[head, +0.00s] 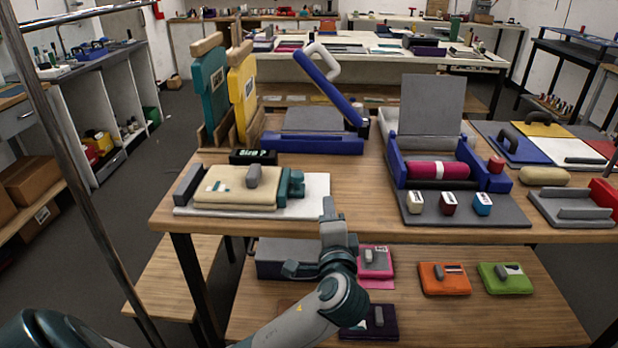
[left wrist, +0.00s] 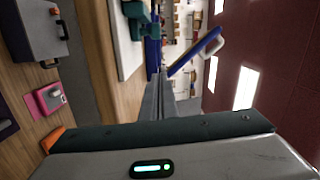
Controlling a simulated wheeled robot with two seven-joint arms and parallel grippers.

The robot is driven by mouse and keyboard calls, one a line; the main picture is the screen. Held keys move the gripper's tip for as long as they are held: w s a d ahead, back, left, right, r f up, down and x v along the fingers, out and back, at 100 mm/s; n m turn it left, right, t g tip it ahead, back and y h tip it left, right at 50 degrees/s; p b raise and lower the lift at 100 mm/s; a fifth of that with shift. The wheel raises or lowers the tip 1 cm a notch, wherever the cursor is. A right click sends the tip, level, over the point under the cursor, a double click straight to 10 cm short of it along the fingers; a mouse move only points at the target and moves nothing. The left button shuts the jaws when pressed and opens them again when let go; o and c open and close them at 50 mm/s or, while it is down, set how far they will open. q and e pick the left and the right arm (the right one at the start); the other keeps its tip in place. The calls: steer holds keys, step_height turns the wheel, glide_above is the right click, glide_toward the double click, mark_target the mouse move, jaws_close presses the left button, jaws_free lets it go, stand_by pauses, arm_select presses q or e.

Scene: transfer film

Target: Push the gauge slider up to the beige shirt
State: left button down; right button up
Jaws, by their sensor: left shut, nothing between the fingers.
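The folded beige shirt (head: 222,190) lies on a white board (head: 318,187) at the table's left front, with a grey handle (head: 253,176) on top. The teal gauge slider (head: 292,186) stands on the board just right of the shirt; I cannot tell whether they touch. A dark grey block (head: 188,184) is at the shirt's left end. My left gripper (head: 329,207) is shut and empty, at the board's right front corner, right of the slider and nearer to me. In the left wrist view the slider (left wrist: 138,18) shows at the top, apart from the fingers (left wrist: 163,97). My right gripper is out of view.
A black "Size ?" display (head: 253,156) stands behind the shirt. A blue press (head: 310,145) with a raised lever is behind the board. A lower shelf holds pink (head: 376,262), orange (head: 444,279) and green (head: 507,278) packs.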

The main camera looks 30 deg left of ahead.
arm_select(q)
steer(key=shift+s+d+r, duration=0.15)
steer(key=shift+s+r, duration=0.05)
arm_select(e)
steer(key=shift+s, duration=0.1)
arm_select(q)
steer(key=shift+w, duration=0.1)
